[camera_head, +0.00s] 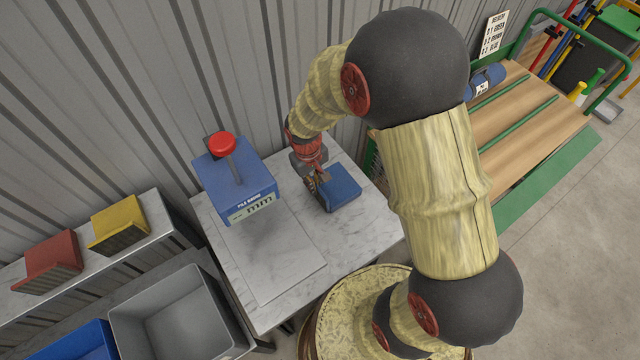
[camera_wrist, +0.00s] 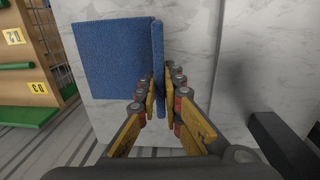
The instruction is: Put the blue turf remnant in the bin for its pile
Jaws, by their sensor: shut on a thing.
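The blue turf remnant (camera_head: 343,193) is a square piece at the right part of the marble-topped table; I cannot tell whether it touches the top. My gripper (camera_head: 321,182) is at its left edge. In the wrist view my gripper (camera_wrist: 160,88) is shut on the blue remnant (camera_wrist: 115,62), with its thin edge between the fingers. A blue pile gauge (camera_head: 236,180) with a red knob stands left of my gripper; its display shows "mm", with no clear number. A grey bin (camera_head: 125,322) and a blue bin (camera_head: 75,345) are at the lower left.
A red block (camera_head: 50,262) and a yellow block (camera_head: 119,225) sit on a ledge by the wall. A green-railed wooden cart (camera_head: 530,125) at the right carries a blue roll (camera_head: 487,82). A delivery sign (camera_head: 493,33) hangs behind it. The table front (camera_head: 285,255) is clear.

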